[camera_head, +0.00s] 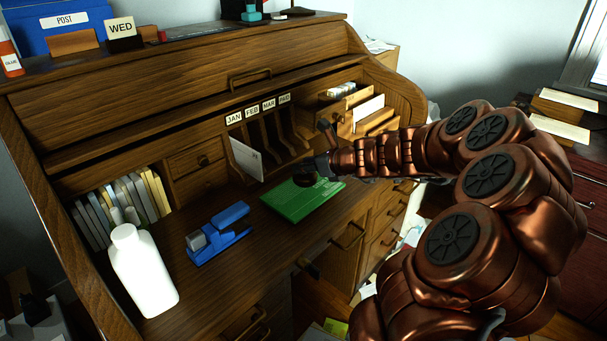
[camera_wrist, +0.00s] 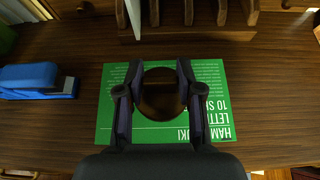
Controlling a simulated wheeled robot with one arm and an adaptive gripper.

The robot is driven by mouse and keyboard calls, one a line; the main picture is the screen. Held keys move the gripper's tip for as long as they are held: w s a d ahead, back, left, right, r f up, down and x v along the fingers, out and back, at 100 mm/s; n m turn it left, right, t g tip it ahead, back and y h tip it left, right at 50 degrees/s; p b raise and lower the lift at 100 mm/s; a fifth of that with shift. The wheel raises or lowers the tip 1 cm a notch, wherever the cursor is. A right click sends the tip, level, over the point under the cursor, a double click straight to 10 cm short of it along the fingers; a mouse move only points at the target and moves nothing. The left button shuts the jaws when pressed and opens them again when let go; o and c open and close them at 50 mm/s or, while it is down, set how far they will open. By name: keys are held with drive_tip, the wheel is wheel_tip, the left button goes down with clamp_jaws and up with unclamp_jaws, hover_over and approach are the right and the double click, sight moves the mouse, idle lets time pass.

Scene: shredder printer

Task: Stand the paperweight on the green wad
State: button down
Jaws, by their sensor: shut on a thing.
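The green wad (camera_head: 297,203) lies flat on the desk's writing surface. In the wrist view the wad (camera_wrist: 216,75) shows white print and spreads out below my fingers. My gripper (camera_head: 311,172) is shut on the paperweight (camera_head: 304,178), a dark round piece over the wad's far part. In the wrist view the paperweight (camera_wrist: 159,93) sits between the two fingers of my gripper (camera_wrist: 158,78), looking dark brown and round. I cannot tell whether its underside touches the wad or hangs just above it.
A blue stapler (camera_head: 218,234) and a white bottle (camera_head: 142,270) stand left on the desk. Labelled letter slots (camera_head: 262,138), with a white envelope (camera_head: 246,158) leaning out, stand behind the wad. An open small drawer (camera_head: 345,97) juts out at upper right.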

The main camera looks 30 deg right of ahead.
sight(310, 174)
drive_tip(key=shift+w, duration=0.35)
drive_tip(key=shift+w+f, duration=0.25)
drive_tip(key=shift+f, duration=0.05)
drive_tip(key=shift+f+b, duration=0.4)
drive_tip(key=shift+f, duration=1.05)
drive_tip(key=shift+f, duration=0.15)
drive_tip(key=c, duration=0.7)
unclamp_jaws()
drive_tip(key=shift+c, duration=0.2)
drive_tip(key=shift+s+d+r, duration=0.1)
drive_tip(key=shift+s+r, duration=0.15)
drive_tip(key=p+v, duration=0.1)
drive_tip(key=v, duration=1)
drive_tip(key=shift+s, duration=0.3)
